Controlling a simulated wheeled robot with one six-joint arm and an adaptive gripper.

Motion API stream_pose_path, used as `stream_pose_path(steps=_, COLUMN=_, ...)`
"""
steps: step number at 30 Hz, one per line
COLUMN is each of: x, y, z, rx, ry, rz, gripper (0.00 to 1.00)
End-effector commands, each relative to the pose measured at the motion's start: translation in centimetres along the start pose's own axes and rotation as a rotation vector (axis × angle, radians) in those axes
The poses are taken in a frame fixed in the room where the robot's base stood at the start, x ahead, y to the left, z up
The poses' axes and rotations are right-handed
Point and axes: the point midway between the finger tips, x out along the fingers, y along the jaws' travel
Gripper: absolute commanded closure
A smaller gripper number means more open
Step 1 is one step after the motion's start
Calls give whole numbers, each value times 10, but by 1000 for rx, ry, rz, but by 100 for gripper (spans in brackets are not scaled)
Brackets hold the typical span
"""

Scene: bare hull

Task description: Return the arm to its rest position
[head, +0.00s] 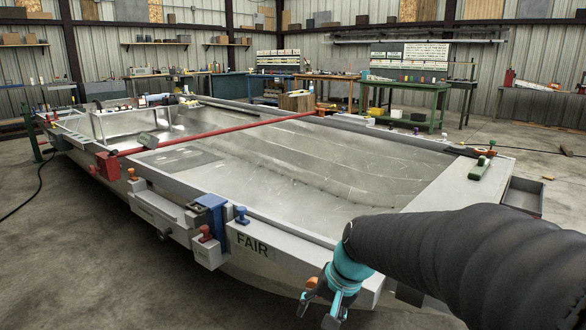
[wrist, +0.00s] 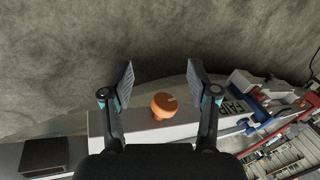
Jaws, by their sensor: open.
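My arm, in a dark ribbed sleeve, reaches in from the right of the head view. Its gripper (head: 320,305) points down at the near corner of the metal hull. In the wrist view my gripper (wrist: 159,84) has its two fingers spread wide, with nothing held between them. An orange knob (wrist: 164,105) shows between the fingers, on the hull's pale edge. A bit of orange (head: 311,282) also shows beside the gripper in the head view. I cannot tell how far the fingers are from the knob.
The large hull (head: 420,165) fills the middle, crossed by a red bar (head: 220,135). Blue (head: 241,215) and red (head: 205,233) knobs stand on its near side, left of the "FAIR" label. A green-handled tool (head: 479,168) lies on the right edge.

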Motion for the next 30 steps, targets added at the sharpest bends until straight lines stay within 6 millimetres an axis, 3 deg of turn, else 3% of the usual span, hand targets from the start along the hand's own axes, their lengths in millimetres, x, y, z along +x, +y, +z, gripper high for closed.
stream_pose_path(steps=9, x=-52, y=76, z=75, rx=-276, ry=81, rz=194, gripper=41)
stream_pose_path(steps=15, x=-77, y=107, z=109, rx=-328, ry=169, rz=268, gripper=41)
stream_pose_path(steps=24, x=-110, y=112, z=128, rx=-325, ry=314, rz=263, gripper=41)
stream_pose_path(steps=30, x=-115, y=113, z=128, rx=-318, ry=334, rz=262, gripper=41)
